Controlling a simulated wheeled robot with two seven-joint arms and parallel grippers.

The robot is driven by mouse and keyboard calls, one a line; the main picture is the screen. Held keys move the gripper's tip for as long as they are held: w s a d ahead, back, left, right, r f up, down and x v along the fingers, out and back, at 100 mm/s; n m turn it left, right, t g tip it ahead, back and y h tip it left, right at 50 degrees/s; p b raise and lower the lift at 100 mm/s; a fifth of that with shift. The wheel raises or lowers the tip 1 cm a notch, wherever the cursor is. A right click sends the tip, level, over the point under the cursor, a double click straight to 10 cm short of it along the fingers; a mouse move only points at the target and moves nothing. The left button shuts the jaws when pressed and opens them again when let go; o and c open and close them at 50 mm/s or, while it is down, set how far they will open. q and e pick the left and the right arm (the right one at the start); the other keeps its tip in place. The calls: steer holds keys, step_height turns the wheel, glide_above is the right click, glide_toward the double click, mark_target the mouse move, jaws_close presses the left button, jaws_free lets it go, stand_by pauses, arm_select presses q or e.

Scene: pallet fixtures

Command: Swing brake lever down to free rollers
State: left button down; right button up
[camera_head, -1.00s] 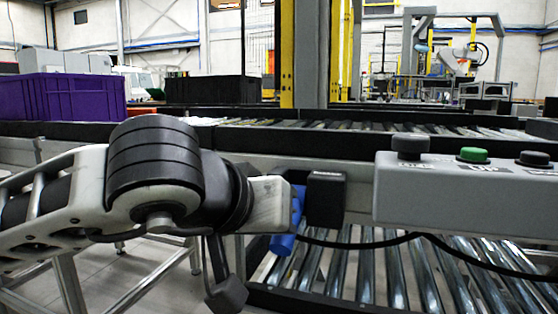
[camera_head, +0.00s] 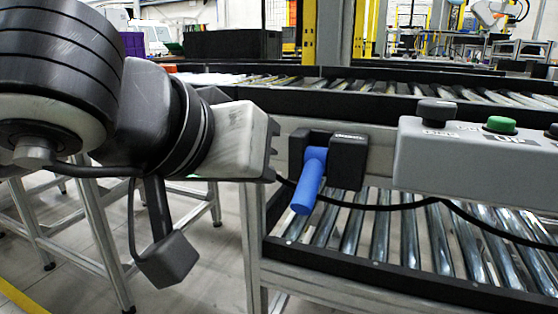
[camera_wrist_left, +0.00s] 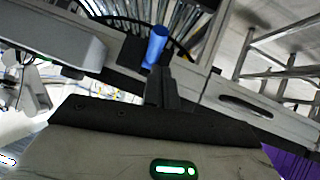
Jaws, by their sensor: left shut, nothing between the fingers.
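The blue brake lever (camera_head: 309,180) hangs down from a black housing (camera_head: 346,160) on the side rail of the near conveyor, its lower end tilted a little to the left. My left gripper (camera_head: 275,150) is just left of the lever in the head view, with a small gap between them. Its fingers are shut and empty. In the left wrist view the blue lever (camera_wrist_left: 156,46) shows just beyond the dark closed fingertips (camera_wrist_left: 161,75); I cannot tell there whether they touch. My right gripper is not in view.
A grey control box (camera_head: 470,160) with a green button (camera_head: 500,125) and black knobs stands right of the lever. A black cable (camera_head: 400,206) droops across the metal rollers (camera_head: 410,240). A black crate (camera_head: 232,45) sits behind.

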arm_select(q)
steer(key=s+a, duration=0.1)
steer(key=s+a+r, duration=0.1)
steer(key=s, duration=0.1)
steer(key=shift+s+a+r, duration=0.1)
steer(key=shift+s+r, duration=0.05)
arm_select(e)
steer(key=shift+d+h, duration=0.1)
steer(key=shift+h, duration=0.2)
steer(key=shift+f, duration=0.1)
